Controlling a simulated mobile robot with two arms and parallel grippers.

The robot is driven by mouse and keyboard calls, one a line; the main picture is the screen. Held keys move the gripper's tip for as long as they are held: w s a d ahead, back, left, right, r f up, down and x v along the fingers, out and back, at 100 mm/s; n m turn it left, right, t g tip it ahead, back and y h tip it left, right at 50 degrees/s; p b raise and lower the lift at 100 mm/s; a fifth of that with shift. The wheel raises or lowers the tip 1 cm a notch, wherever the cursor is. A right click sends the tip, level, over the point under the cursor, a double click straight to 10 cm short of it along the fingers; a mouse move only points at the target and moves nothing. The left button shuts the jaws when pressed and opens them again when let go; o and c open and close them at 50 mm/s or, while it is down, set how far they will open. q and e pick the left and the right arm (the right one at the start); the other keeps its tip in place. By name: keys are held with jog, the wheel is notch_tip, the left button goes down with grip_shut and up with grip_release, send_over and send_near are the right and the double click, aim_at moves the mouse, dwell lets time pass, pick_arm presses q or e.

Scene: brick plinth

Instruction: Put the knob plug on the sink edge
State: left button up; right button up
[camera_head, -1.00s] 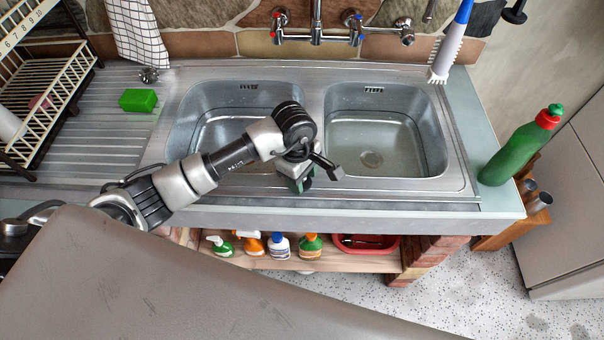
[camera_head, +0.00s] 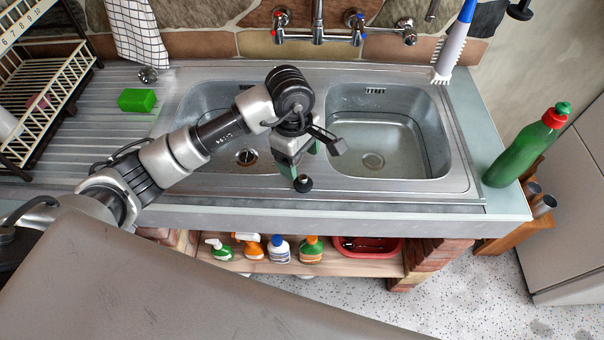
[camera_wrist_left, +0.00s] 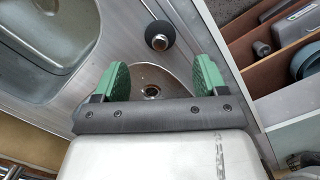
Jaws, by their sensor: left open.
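The knob plug (camera_head: 303,183), a black disc with a knob, sits on the steel sink edge (camera_head: 390,186) in front of the basins. In the left wrist view the knob plug (camera_wrist_left: 159,40) lies with its metal knob facing up, on the steel beside a basin. My left gripper (camera_head: 294,158) has green finger pads and is over the front of the left basin. In the wrist view the left gripper (camera_wrist_left: 161,66) is open and empty. The plug is beyond its fingertips, apart from them. My right gripper is not in view.
The left basin's drain (camera_head: 246,157) is partly visible; the right basin (camera_head: 385,130) is empty. A green sponge (camera_head: 137,100) and a small chrome piece (camera_head: 148,75) lie on the drainboard. A green bottle (camera_head: 525,150) and a brush (camera_head: 452,45) are at right.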

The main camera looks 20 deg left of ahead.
pick_arm(q)
jog(key=shift+a+r+b, duration=0.15)
jog(key=shift+r+b, duration=0.1)
jog(key=shift+r, duration=1.05)
jog(key=shift+a+r+b, duration=0.15)
jog(key=shift+r+b, duration=0.1)
jog(key=shift+r, duration=1.05)
